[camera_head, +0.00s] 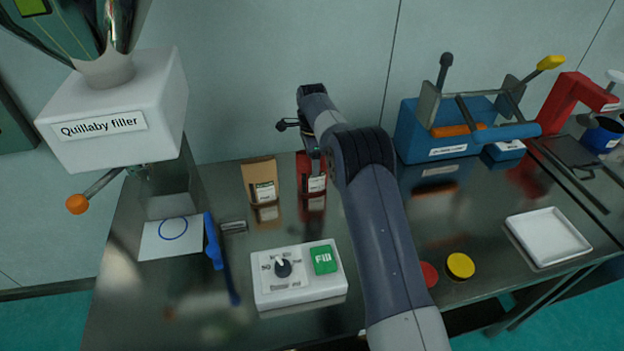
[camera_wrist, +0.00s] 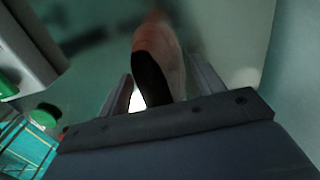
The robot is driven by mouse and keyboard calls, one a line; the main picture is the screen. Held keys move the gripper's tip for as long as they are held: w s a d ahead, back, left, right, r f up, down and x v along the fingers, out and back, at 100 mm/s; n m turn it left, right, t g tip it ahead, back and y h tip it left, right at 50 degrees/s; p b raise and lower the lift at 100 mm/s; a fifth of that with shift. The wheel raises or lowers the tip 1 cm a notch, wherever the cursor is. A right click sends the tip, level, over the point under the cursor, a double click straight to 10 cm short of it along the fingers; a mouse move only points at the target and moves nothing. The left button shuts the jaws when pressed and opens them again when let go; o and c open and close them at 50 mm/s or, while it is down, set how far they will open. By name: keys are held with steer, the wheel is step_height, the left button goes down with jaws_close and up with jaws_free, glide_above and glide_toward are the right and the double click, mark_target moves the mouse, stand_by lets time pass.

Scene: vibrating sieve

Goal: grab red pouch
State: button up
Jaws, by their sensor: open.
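The red pouch (camera_head: 303,172) stands upright on the metal table with a white label on its front. Part of it is hidden by my gripper and arm. My gripper (camera_head: 313,157) is at the top of the pouch. In the wrist view my gripper (camera_wrist: 162,82) is open, with one finger on each side of a reddish shape with a dark patch, which looks like the pouch (camera_wrist: 168,48). I cannot tell whether the fingers touch it.
A brown pouch (camera_head: 260,178) stands just left of the red one. A white control box (camera_head: 290,292) with a green Fill button lies in front. The Quillaby filler (camera_head: 120,120) is at left, a blue sealing machine (camera_head: 410,130) and white tray (camera_head: 515,230) at right.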

steer(key=shift+c, duration=0.2)
steer(key=c, duration=1.2)
steer(key=shift+c, duration=0.2)
